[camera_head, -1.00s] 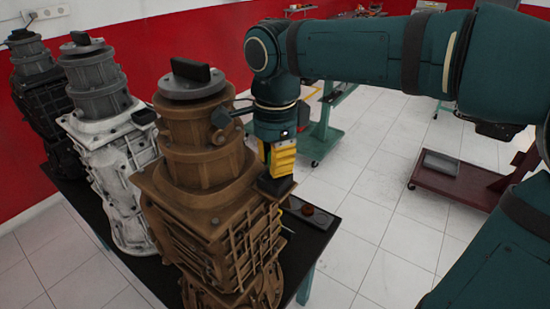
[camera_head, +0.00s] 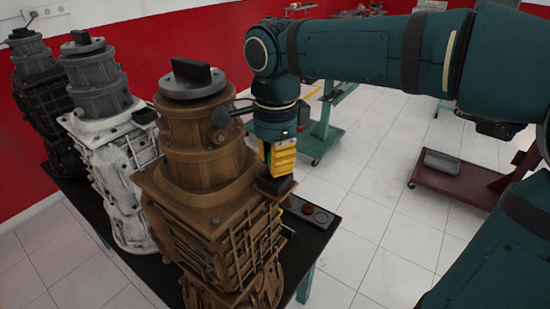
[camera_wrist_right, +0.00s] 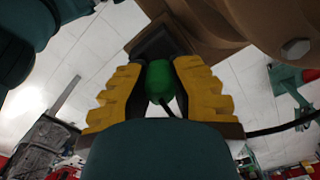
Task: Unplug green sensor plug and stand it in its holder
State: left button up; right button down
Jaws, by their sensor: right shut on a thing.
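The green sensor plug (camera_wrist_right: 159,82) shows between the yellow fingers in the right wrist view, with a dark cable below it. My right gripper (camera_head: 281,158) is shut on it beside the brown gearbox (camera_head: 205,140). In the right wrist view, my right gripper (camera_wrist_right: 160,95) has one finger on each side of the plug. A dark block (camera_wrist_right: 166,42) on the gearbox's side lies right behind the plug; whether the plug still sits in it cannot be told. A dark holder with round places (camera_head: 313,212) lies on the black table beside the gearbox. My left gripper is not in view.
A white gearbox (camera_head: 112,140) and a black gearbox (camera_head: 38,95) stand left of the brown one on the table. A green stand (camera_head: 322,132) and a dark red cart (camera_head: 455,184) stand on the tiled floor to the right.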

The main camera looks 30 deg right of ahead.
jog(key=shift+s+f+b, duration=0.1)
jog(key=shift+f+b, duration=0.65)
jog(key=shift+f, duration=0.4)
dwell(0.7)
jog(key=c, duration=0.9)
grip_release()
jog(key=shift+c, duration=0.2)
notch_tip(320, 180, up, 12)
jog(key=shift+r, duration=0.1)
